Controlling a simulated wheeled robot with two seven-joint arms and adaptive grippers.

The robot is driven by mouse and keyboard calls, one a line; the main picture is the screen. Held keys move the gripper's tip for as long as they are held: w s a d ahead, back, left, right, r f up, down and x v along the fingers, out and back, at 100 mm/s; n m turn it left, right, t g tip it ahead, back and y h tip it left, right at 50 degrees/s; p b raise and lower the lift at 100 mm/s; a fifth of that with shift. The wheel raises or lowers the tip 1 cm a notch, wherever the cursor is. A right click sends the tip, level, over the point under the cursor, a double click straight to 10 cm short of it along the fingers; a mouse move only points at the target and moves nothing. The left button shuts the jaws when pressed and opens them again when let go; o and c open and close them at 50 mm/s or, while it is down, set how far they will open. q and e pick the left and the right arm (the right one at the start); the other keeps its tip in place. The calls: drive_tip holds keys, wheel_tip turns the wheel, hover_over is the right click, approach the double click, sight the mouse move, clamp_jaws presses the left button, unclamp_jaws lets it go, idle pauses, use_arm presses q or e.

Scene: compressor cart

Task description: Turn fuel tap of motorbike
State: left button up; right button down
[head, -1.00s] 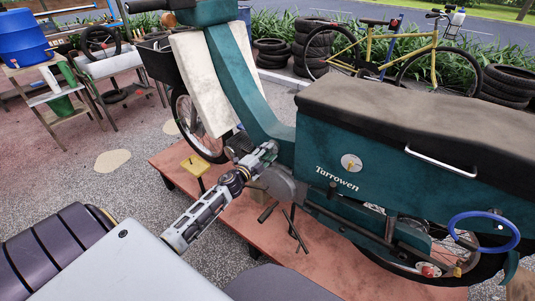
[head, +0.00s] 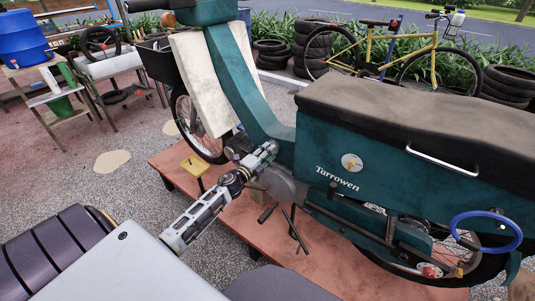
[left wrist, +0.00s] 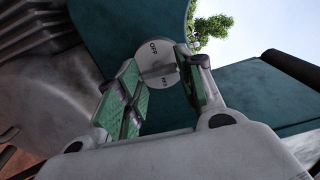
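The teal motorbike (head: 390,185) stands on a reddish platform. My left gripper (head: 272,148) reaches in at the lower end of its teal front frame, above the engine. In the left wrist view the fuel tap (left wrist: 153,50) is a pale round disc marked OFF at the top and RES lower down, with a raised bar handle (left wrist: 160,76). My left gripper (left wrist: 157,62) is open, its green-padded fingers on either side of the handle; I cannot tell whether they touch it. The head view hides the tap behind the gripper. My right gripper is not in view.
The engine and teal body panels closely surround the left gripper. A workbench with a blue barrel (head: 22,38) stands far left. Tyres and a yellow bicycle (head: 400,50) are behind.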

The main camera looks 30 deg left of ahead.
use_arm(q)
drive_tip(key=o, duration=0.5)
drive_tip(key=shift+d, duration=0.1)
drive_tip(key=shift+c, duration=0.2)
drive_tip(key=s+a, duration=0.1)
drive_tip(key=s, duration=1.1)
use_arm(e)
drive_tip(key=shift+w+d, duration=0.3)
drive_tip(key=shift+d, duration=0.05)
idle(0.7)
